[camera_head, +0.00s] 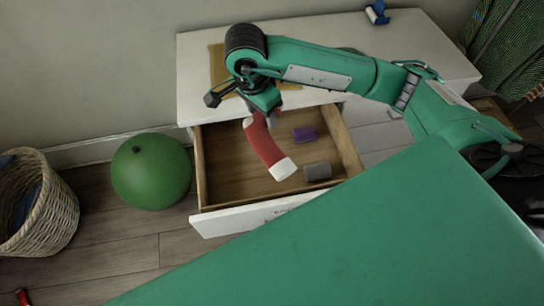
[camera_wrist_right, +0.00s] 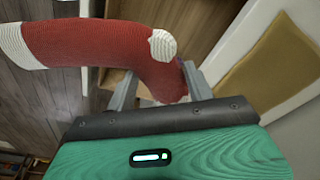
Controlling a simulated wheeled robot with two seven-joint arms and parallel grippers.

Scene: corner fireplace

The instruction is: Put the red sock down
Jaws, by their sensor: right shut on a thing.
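The red sock (camera_head: 265,146) has a white cuff and a white patch and hangs over the open drawer (camera_head: 225,171). My right gripper (camera_head: 272,119) is shut on its upper end, above the back part of the drawer. In the right wrist view the sock (camera_wrist_right: 90,42) stretches to the left from between the fingers (camera_wrist_right: 158,88), its white end at the left edge. I cannot tell whether its lower end touches the drawer floor. My left gripper is not in view.
Inside the drawer lie a purple item (camera_head: 305,133) and a grey item (camera_head: 318,172). A green ball (camera_head: 151,171) sits left of the drawer, with a wicker basket (camera_head: 45,215) farther left. The white tabletop (camera_head: 400,28) holds a tan cloth (camera_head: 218,65) and a small blue object (camera_head: 377,12).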

